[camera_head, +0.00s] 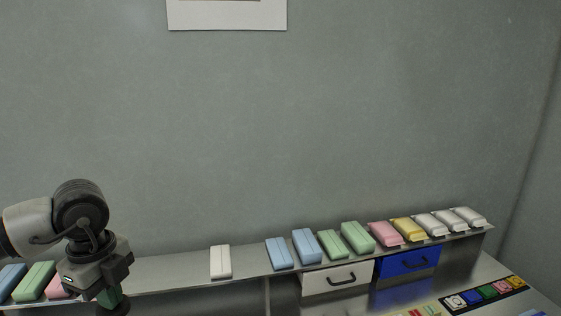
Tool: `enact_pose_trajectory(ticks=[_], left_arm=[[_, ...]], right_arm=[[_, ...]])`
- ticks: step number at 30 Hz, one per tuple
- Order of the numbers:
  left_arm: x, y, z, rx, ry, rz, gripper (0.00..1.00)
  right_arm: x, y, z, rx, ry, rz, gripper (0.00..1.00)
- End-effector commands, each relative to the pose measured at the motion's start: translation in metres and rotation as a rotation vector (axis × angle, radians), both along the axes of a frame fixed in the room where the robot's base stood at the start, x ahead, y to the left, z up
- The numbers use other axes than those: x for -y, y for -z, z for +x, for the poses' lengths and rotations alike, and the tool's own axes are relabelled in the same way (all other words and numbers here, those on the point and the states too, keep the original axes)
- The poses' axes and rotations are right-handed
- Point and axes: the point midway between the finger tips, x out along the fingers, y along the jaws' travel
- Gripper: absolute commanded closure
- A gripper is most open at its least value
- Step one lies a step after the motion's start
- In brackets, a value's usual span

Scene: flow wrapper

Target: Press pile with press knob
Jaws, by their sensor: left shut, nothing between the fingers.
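My left gripper (111,302) hangs down at the lower left, in front of the shelf; its fingers are shut with nothing held. A small green patch shows at the fingers, and I cannot tell what it belongs to. No press knob can be made out. Some thin green, red and yellow pieces (423,311) show at the bottom edge, right of centre; they are cut off, so I cannot tell whether they are the pile. My right gripper is not in view.
A long metal shelf (180,277) carries wrapped packs: a white one (220,262), and blue, green, pink, yellow and white ones to the right. Below it are a white drawer (338,277) and a blue drawer (408,262). A row of coloured buttons (487,290) sits at the lower right.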

Motion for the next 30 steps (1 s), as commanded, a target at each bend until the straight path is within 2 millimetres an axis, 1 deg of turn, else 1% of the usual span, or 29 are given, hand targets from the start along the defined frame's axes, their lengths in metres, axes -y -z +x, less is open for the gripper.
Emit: enact_pose_trajectory(ticks=[1, 30], left_arm=[[0.0, 0.004, 0.0, -0.001, 0.0, 0.0, 1.0], [0.0, 0.033, -0.001, -0.004, 0.001, 0.0, 1.0]], right_arm=[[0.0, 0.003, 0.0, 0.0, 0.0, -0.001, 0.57], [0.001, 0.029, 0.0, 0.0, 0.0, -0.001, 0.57]])
